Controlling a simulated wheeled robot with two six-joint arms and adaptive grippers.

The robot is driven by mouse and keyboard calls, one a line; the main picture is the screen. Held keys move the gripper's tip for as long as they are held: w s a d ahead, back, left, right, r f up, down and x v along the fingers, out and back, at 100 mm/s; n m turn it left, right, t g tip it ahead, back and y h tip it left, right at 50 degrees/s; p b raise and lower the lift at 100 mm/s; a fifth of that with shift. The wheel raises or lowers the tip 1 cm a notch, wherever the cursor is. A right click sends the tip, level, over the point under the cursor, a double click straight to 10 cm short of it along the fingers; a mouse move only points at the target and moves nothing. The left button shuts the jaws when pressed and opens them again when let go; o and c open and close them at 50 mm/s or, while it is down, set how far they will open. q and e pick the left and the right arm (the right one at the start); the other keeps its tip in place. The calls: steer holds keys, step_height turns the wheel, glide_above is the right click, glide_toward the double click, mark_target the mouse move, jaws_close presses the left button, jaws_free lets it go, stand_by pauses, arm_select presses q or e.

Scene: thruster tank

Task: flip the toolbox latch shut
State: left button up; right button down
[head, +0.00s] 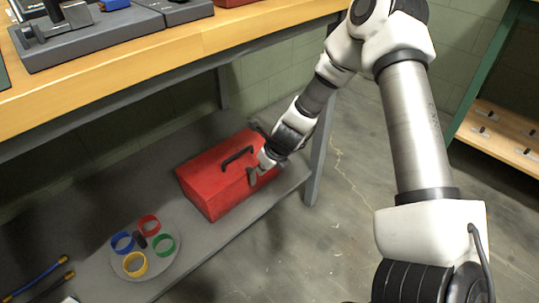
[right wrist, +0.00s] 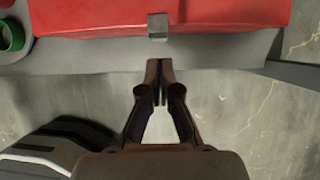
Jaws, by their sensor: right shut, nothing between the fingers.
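The red toolbox (head: 210,190) with a black top handle (head: 237,158) sits on the grey lower shelf under the bench. Its lid looks down. In the right wrist view the toolbox (right wrist: 90,14) fills the top edge, and its small grey metal latch (right wrist: 158,26) is at the middle of the front edge. I cannot tell the latch's exact angle. My right gripper (head: 254,178) is at the toolbox's front right side and covers the latch in the head view. In the right wrist view its fingers (right wrist: 160,68) are shut and empty, just below the latch, with a small gap visible. My left gripper is out of view.
A round grey tray (head: 172,272) with several coloured rings stands left of the toolbox on the shelf (head: 245,232). Cables (head: 40,280) lie further left. The wooden bench top (head: 240,36) overhangs above. A shelf leg (head: 320,160) stands close right of my right forearm. The floor in front is clear.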

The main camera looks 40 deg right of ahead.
steer(key=v, duration=0.9)
steer(key=shift+s, duration=0.1)
